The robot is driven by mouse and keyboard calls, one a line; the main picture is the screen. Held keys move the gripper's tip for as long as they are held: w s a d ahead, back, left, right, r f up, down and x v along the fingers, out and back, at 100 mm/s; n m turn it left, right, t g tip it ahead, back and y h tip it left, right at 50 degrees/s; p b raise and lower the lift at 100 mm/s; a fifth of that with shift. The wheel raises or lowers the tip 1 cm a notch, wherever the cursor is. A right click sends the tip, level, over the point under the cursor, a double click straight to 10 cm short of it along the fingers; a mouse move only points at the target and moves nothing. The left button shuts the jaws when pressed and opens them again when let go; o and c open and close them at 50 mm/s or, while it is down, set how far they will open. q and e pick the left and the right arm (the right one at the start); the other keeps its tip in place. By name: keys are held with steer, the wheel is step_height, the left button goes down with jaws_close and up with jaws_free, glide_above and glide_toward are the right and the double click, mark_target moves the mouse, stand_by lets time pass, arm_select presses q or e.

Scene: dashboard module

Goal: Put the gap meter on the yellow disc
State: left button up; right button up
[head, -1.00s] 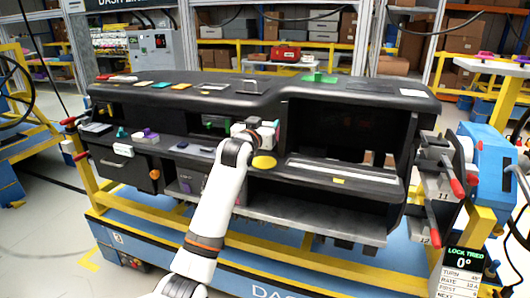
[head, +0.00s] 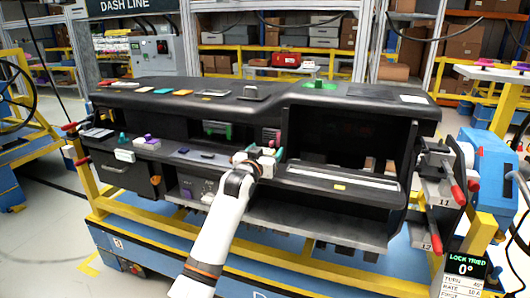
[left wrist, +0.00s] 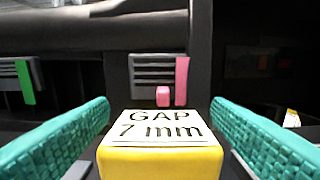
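The gap meter (left wrist: 160,162) is a yellow block with a white top label reading "GAP 7 mm". In the left wrist view it sits between the teal fingers of my left gripper (left wrist: 160,118). Dark gaps show between the block and both fingers, so the gripper looks open around it. In the head view my left gripper (head: 262,154) is low at the dashboard's middle ledge, beside the right-hand bay. The yellow disc cannot be made out now; my gripper and wrist cover that spot. What lies under the meter is hidden. My right gripper is out of view.
The black dashboard (head: 210,100) has an overhang above the ledge. A vent with a pink tag (left wrist: 182,80) stands ahead of the fingers. A white strip (head: 340,176) lies to the right, with a small yellow label (head: 340,187). Small parts (head: 147,143) sit at left.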

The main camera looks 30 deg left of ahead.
arm_select(q)
steer(key=v, duration=1.2)
steer(key=shift+b, duration=0.4)
steer(key=d+f+m+g+h, duration=0.1)
steer(key=d+f+g, duration=0.15)
steer(key=f, duration=1.15)
steer(key=d+f+g+h, duration=0.1)
steer(key=f+g, duration=0.2)
steer(key=f, duration=1.2)
steer(key=s+d+f+g, duration=0.1)
steer(key=s+d+f, duration=0.1)
steer(key=s+f, duration=0.35)
steer(key=s+d+f+m+g, duration=0.1)
steer(key=s+f+g, duration=0.1)
steer(key=f, duration=0.7)
steer(key=s+d+f+g, duration=0.1)
steer(key=s+d+f, duration=0.1)
steer(key=s+f, duration=0.35)
steer(key=s+d+f+m+g, duration=0.1)
steer(key=s+d+f+g, duration=0.1)
steer(key=s+f, duration=0.5)
steer(key=s+d+f+m+g+h, duration=0.1)
steer(key=s+f, duration=0.7)
steer(key=s, duration=0.9)
steer(key=s+d+f+m+g+h, duration=0.1)
steer(key=s+d+f+g, duration=0.3)
steer(key=s, duration=0.9)
step_height(320, 180, down, 3)
steer(key=shift+d+f, duration=0.15)
steer(key=shift+d, duration=0.45)
